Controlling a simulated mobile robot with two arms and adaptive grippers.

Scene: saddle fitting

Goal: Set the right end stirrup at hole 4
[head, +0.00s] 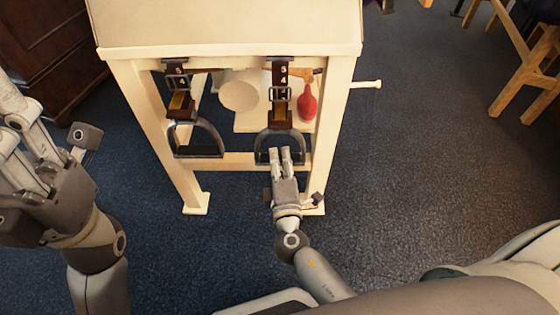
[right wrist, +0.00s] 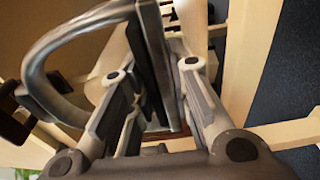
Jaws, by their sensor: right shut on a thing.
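The right end stirrup (head: 261,151) hangs from a dark strap (head: 280,72) with the digits 5 and 4 showing above its buckle (head: 280,97). My right gripper (head: 286,151) is shut on the bottom bar of this stirrup. In the right wrist view the stirrup's metal bow (right wrist: 62,38) curves at the left, and the dark bar lies between the two fingers of the right gripper (right wrist: 150,92). The buckle's pin is too small to tell its hole. My left gripper (head: 32,150) is at the left, empty, with its fingers apart and partly cut off.
A second stirrup (head: 207,139) hangs from the left strap (head: 176,75). Both hang under a cream stand (head: 230,47), with legs either side. A red bottle (head: 307,103) and a pale round thing (head: 239,95) are behind. A peg (head: 367,84) juts out right. Floor in front is clear.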

